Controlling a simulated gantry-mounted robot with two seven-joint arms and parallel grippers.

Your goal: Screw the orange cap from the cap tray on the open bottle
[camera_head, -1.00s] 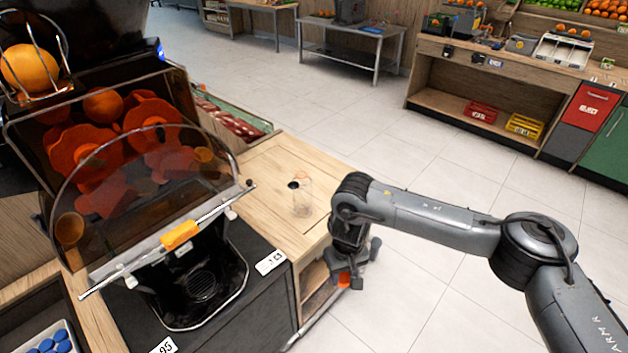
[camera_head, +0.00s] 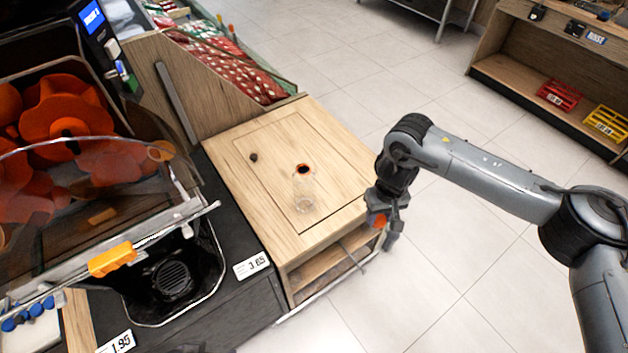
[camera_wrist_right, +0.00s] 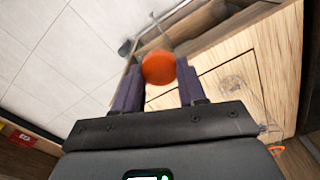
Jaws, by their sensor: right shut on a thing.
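The clear open bottle (camera_head: 304,192) stands upright on the wooden counter. It shows faintly in the right wrist view (camera_wrist_right: 232,86). My right gripper (camera_head: 380,219) is shut on the orange cap (camera_head: 376,218), beside the counter's right edge and apart from the bottle. In the right wrist view the round orange cap (camera_wrist_right: 159,67) sits between the two fingertips. The cap tray (camera_head: 42,333), partly cut off at the lower left, shows several blue caps. My left gripper is not in view.
The juicer with its clear curved cover (camera_head: 100,190) and orange handle fills the left side. A dark spot with an orange rim (camera_head: 303,169) lies near the bottle. The wooden counter top (camera_head: 260,125) is mostly clear. Open tiled floor lies to the right.

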